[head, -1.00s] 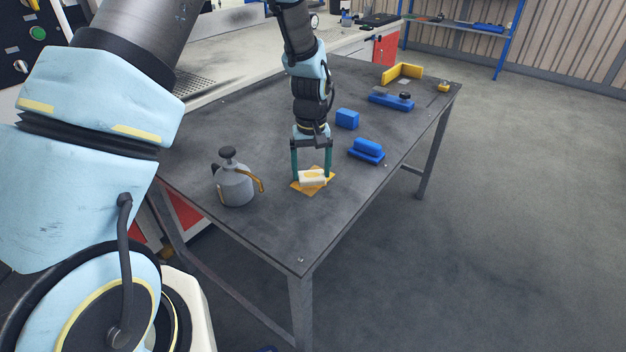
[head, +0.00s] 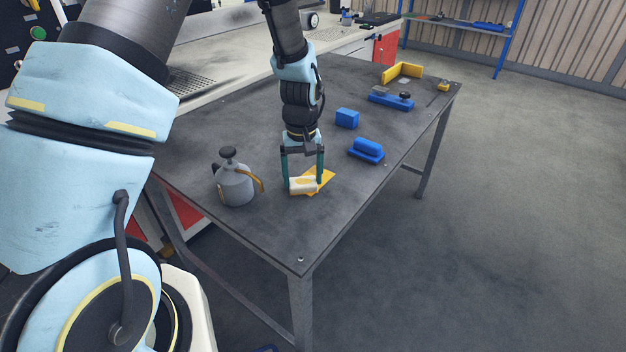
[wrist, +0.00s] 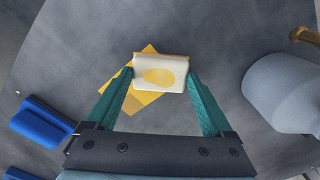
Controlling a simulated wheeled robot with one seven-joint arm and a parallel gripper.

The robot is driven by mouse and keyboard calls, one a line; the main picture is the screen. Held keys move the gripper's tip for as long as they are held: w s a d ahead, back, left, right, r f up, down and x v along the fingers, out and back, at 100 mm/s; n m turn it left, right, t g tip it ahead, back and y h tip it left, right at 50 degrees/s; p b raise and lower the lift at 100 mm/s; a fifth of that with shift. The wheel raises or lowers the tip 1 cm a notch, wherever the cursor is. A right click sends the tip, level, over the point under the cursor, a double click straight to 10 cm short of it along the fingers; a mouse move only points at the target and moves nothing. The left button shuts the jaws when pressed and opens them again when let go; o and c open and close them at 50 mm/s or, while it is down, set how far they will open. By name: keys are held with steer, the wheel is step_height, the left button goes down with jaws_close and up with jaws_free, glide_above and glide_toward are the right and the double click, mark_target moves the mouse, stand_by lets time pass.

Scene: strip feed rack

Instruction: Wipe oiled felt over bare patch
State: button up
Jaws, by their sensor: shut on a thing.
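My gripper (head: 303,184) is shut on a cream-white felt block (head: 301,186) with a yellow oval mark on its top. In the wrist view the felt (wrist: 160,74) sits between my two green fingers (wrist: 160,90). The felt is over the left part of a flat yellow-orange plate (head: 325,180) on the dark table, covering part of it. The plate (wrist: 150,101) shows on both sides of the felt in the wrist view. Whether the felt touches the plate cannot be told for sure. No bare patch can be made out; the felt may hide it.
A grey oil can (head: 236,187) stands just left of my gripper. A blue handled block (head: 366,150), a blue cube (head: 347,118), a blue fixture (head: 391,101) and a yellow angle piece (head: 402,72) lie farther back on the table (head: 290,232). The front of the table is clear.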

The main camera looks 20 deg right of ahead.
mark_target(313, 173)
steer(key=shift+w+d+f, duration=0.15)
steer(key=shift+w+d, duration=2.1)
steer(key=shift+d, duration=0.15)
steer(key=shift+r+p, duration=2.05)
steer(key=shift+r, duration=0.55)
steer(key=shift+f, duration=0.1)
